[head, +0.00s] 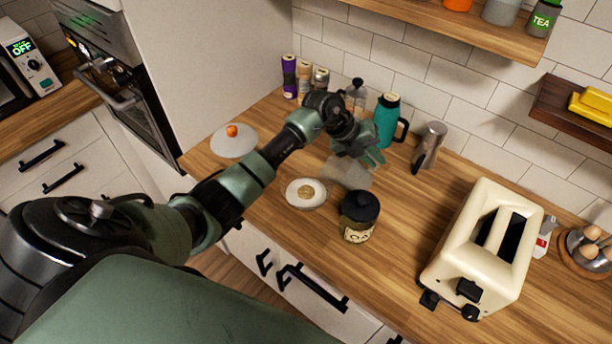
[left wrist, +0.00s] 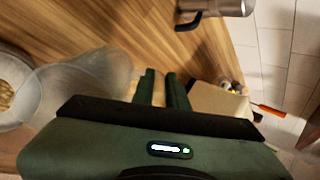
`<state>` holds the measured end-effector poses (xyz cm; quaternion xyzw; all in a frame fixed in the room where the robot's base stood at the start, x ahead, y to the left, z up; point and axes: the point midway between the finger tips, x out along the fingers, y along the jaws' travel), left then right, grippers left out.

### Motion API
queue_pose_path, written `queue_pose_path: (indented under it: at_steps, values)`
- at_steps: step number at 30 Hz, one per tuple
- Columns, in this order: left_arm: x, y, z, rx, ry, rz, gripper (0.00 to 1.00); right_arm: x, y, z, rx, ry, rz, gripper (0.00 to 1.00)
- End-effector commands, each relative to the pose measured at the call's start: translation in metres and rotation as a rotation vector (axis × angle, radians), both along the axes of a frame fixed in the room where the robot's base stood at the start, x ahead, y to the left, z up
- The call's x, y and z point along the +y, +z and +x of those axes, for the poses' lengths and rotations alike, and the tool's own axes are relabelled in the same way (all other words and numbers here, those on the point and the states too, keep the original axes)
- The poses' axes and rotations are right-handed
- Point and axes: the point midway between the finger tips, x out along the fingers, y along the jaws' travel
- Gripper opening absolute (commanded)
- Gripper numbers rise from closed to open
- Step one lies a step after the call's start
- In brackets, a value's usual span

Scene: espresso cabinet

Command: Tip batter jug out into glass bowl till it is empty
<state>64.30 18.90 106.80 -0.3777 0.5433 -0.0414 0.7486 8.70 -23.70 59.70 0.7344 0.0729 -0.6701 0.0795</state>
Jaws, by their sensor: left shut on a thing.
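The batter jug (head: 345,173) is a pale, see-through vessel under my left gripper (head: 372,158) in the head view. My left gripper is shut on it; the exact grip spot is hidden. In the left wrist view the jug (left wrist: 88,82) is just left of the fingers (left wrist: 160,88), tilted over, its wide end toward the glass bowl (left wrist: 12,122). The glass bowl (head: 291,192) stands on the counter left of the jug, pale-rimmed with a beige mass in its middle. I cannot tell whether batter is left in the jug. My right gripper is out of view.
A dark-lidded jar (head: 358,215) stands close in front of the jug. A teal flask (head: 387,118) and a moka pot (head: 429,147) stand behind, toward the wall. A cream toaster (head: 485,250) is at right. A white plate (head: 234,146) with an orange item lies left.

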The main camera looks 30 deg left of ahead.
Motion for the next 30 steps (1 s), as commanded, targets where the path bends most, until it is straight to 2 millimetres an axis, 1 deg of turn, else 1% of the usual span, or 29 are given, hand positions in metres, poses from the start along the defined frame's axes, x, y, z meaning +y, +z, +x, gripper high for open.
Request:
queue_pose_path:
  at_steps: [1,4,7,11,14,15,18,30]
  values:
    - [-0.003,-0.002,0.004,0.023,0.000,0.034,0.00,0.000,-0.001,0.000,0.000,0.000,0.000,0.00]
    - [-0.011,-0.016,0.009,0.066,-0.001,0.080,0.00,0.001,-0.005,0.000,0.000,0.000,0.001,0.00]
    - [-0.017,-0.028,0.015,0.106,-0.001,0.126,0.00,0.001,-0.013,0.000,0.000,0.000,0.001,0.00]
    - [-0.026,-0.036,0.023,0.170,0.000,0.203,0.00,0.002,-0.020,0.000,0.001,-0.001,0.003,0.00]
    - [-0.032,-0.044,0.028,0.217,0.001,0.259,0.00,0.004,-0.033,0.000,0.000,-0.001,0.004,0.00]
    - [-0.035,-0.050,0.030,0.237,-0.001,0.279,0.00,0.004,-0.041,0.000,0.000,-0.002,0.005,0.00]
    - [-0.038,-0.057,0.033,0.281,0.002,0.330,0.00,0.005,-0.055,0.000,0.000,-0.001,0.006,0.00]
    - [-0.047,-0.075,0.041,0.389,0.002,0.455,0.00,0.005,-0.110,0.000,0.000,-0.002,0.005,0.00]
